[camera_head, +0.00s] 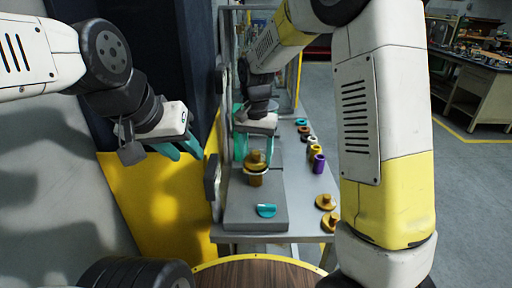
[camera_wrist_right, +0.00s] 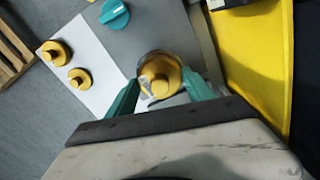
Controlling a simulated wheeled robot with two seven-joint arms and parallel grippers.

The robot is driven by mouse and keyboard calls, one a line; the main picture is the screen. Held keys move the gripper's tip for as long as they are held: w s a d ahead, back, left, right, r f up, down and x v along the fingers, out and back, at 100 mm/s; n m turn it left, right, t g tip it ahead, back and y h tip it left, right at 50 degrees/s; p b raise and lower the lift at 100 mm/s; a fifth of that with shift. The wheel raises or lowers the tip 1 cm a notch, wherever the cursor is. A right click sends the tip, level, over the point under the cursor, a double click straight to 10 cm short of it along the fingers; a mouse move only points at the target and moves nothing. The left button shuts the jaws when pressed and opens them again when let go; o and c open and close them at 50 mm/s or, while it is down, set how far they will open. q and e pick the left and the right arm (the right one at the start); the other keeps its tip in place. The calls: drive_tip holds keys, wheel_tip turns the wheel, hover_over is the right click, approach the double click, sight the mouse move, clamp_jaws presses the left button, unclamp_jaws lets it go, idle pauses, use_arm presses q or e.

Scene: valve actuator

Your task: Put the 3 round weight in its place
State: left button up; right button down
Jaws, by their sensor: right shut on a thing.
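My right gripper (camera_head: 256,146) is shut on a gold round weight (camera_head: 257,160) with a knob on top. The weight is above the grey block (camera_head: 240,207), over a gold cylindrical part (camera_head: 256,180); whether they touch I cannot tell. In the right wrist view the weight (camera_wrist_right: 158,76) lies between the teal fingertips of the right gripper (camera_wrist_right: 160,92). Two more gold round weights (camera_head: 326,202) (camera_head: 331,222) lie on the table to the right of the block. They also show in the right wrist view (camera_wrist_right: 55,52) (camera_wrist_right: 80,78). My left gripper (camera_head: 182,149) is open and empty, left of the block.
A teal round piece (camera_head: 266,211) sits on the block's near end. Several small coloured cylinders, including a purple one (camera_head: 319,164), stand in a row along the table (camera_head: 300,190). A yellow panel (camera_head: 165,205) stands left of the block.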

sight(256, 152)
drive_tip(key=shift+f, duration=0.2)
drive_tip(key=shift+c, duration=2)
unclamp_jaws()
drive_tip(key=shift+r, duration=0.1)
wheel_tip(256, 152, up, 12)
drive_tip(key=s+d+r+n+t+y, duration=0.2)
drive_tip(key=s+d+r+t, duration=0.15)
drive_tip(key=s+d, duration=0.55)
drive_tip(key=s+d+f+n+t, duration=0.1)
drive_tip(key=s+d, duration=0.4)
drive_tip(key=s, duration=0.5)
drive_tip(key=shift+s+f+n+t, duration=0.2)
drive_tip(key=shift+s+n+t, duration=0.15)
drive_tip(key=shift+t, duration=0.5)
drive_tip(key=shift+d, duration=0.1)
